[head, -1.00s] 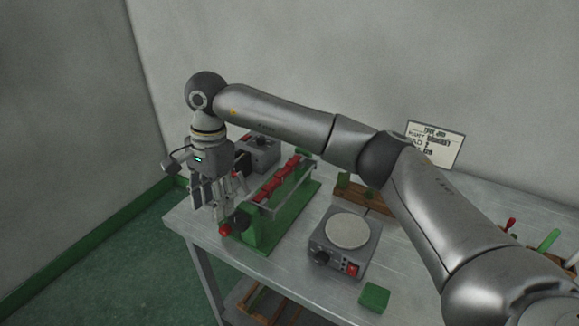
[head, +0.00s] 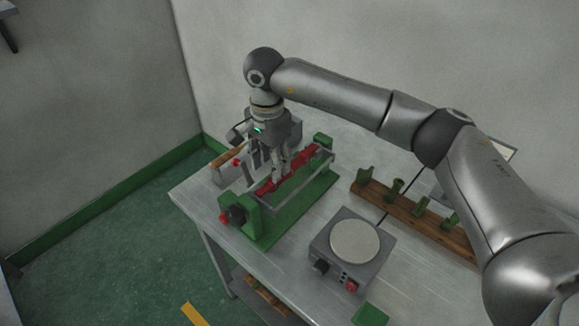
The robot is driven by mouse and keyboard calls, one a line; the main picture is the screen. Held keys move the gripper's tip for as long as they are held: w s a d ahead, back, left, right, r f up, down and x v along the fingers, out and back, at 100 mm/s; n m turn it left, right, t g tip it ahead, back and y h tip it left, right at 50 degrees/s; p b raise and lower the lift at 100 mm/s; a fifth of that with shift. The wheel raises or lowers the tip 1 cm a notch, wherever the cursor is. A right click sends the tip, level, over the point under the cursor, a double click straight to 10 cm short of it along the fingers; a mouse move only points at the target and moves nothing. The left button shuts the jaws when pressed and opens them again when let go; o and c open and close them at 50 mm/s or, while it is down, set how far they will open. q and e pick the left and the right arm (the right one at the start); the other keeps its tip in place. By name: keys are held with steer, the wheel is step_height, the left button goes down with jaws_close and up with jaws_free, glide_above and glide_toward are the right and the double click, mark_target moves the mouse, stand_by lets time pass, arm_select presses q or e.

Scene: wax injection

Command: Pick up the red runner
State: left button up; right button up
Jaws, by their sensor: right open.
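The red runner (head: 301,161) is a long red piece lying along the green fixture (head: 292,216) on the left part of the table. A clear or metal rail runs along its near side. My right gripper (head: 268,172) points down over the left half of the red runner, with its fingers spread and open. The fingers hide part of the runner, and I cannot tell whether they touch it. My left gripper is not in view.
A grey hot plate device (head: 350,250) with a round pale top stands right of the fixture. A wooden rack (head: 408,212) with green pieces is behind it. A green block (head: 369,315) lies at the front. A grey box is partly hidden behind my gripper.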

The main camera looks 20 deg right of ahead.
steer(key=f+p, duration=0.1)
steer(key=f, duration=0.2)
steer(key=f+p, duration=0.1)
steer(key=shift+s+d+f+p, duration=0.2)
steer(key=shift+s+f+p, duration=0.15)
steer(key=shift+f, duration=0.25)
steer(key=shift+w, duration=0.1)
steer(key=c, duration=0.4)
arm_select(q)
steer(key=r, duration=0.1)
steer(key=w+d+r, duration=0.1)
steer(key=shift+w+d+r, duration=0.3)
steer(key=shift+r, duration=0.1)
arm_select(e)
jaws_close()
